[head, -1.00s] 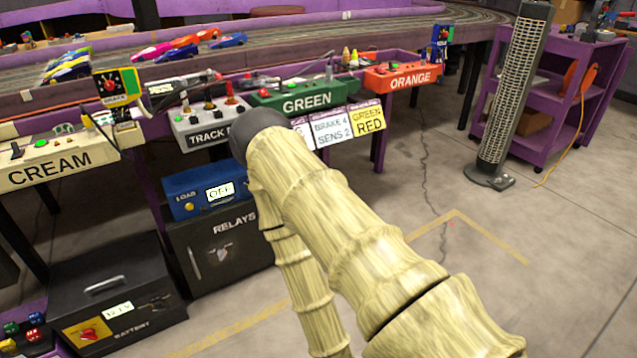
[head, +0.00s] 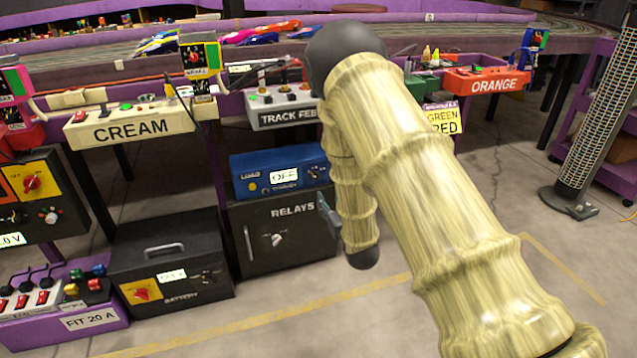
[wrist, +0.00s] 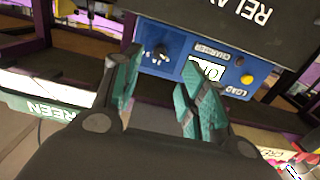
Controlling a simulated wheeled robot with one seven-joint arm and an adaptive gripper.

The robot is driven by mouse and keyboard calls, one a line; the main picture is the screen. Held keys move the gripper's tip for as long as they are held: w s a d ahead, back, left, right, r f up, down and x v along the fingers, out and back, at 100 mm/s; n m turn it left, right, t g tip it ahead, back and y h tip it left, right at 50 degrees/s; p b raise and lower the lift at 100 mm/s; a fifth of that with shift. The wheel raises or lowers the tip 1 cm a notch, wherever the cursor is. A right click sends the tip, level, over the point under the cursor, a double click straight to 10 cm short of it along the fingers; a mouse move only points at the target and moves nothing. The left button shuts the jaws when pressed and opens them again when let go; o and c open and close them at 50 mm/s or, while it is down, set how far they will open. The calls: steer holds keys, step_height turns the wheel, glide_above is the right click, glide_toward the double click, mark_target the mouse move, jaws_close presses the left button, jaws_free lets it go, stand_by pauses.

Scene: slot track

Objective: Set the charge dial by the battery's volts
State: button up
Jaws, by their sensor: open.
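The blue charger (head: 285,160) sits on the black RELAYS box, its small display (head: 284,176) reading OFF. A yellow LOAD button (head: 252,187) is at its left and a dark dial (head: 314,173) at its right. In the wrist view the charger (wrist: 178,68) appears upside down. There its dial (wrist: 160,53) lies between and beyond the teal fingers of my gripper (wrist: 162,62), which is open and empty. The black battery box (head: 165,250) stands on the floor to the left. Its white display (head: 172,276) is too small to read surely. My gripper is mostly hidden by my arm in the head view.
The RELAYS box (head: 285,255) has a handle and a switch on its front. The CREAM panel (head: 130,128) and TRACK FEED panel (head: 283,119) hang above, under the track table's edge. A FIT 20 A box (head: 75,333) is at lower left.

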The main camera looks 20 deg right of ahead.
mark_target(317, 176)
steer(key=w+b, duration=0.1)
steer(key=w, duration=0.2)
steer(key=w+b, duration=0.2)
steer(key=w, duration=0.1)
steer(key=w+b, duration=0.1)
steer(key=w, duration=0.3)
steer(key=shift+a+r, duration=0.25)
steer(key=shift+r, duration=0.05)
steer(key=shift+w+r+b, duration=0.1)
steer(key=shift+w+b, duration=0.25)
steer(key=shift+w, duration=0.3)
jaws_close()
